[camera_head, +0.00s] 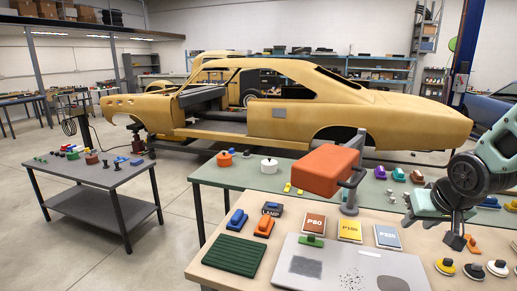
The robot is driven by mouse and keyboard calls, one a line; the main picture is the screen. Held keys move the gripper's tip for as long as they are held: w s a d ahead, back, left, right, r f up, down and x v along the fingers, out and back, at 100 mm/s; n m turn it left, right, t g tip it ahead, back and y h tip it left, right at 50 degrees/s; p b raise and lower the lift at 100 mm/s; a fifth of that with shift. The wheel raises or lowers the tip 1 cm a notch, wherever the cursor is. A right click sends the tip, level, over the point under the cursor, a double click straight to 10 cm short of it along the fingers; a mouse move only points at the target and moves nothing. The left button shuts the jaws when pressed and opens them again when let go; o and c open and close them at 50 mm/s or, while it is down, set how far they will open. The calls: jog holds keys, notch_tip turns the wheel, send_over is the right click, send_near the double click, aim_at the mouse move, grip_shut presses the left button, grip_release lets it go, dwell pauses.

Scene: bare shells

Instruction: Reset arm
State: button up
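My gripper (455,238) is at the right of the head view, on the end of my pale green and black arm. It points down over the front right of the wooden-topped table (350,214). Its fingers are dark, small and partly lost against the arm, so I cannot tell whether they are open or shut. I see no object clearly held. The small black and orange pieces close by it appear to lie on the table.
The table holds a grey metal panel (345,270), a green ridged mat (234,255), sanding packs and several knobs (474,271). A red-orange block on a clamp stand (326,170) stands behind. A dark side table (95,172) is left; a yellow car shell (290,110) is beyond.

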jog(key=s+a+f+n+g, duration=0.1)
jog(key=s+a+g, duration=0.2)
jog(key=s, duration=0.7)
jog(key=s+a+f+n+g+b, duration=0.1)
jog(key=s+a+f+n+b, duration=0.1)
jog(key=s+a, duration=0.5)
jog(key=s+a+f+n+g+y+b, duration=0.1)
jog(key=s+a+f+n+g+b, duration=0.1)
jog(key=s+a+n, duration=0.4)
jog(key=s+a+f+b, duration=0.1)
jog(key=s+a+b, duration=0.1)
jog(key=a, duration=0.3)
jog(key=shift+s+a+f+b, duration=0.15)
jog(key=shift+a+b, duration=0.2)
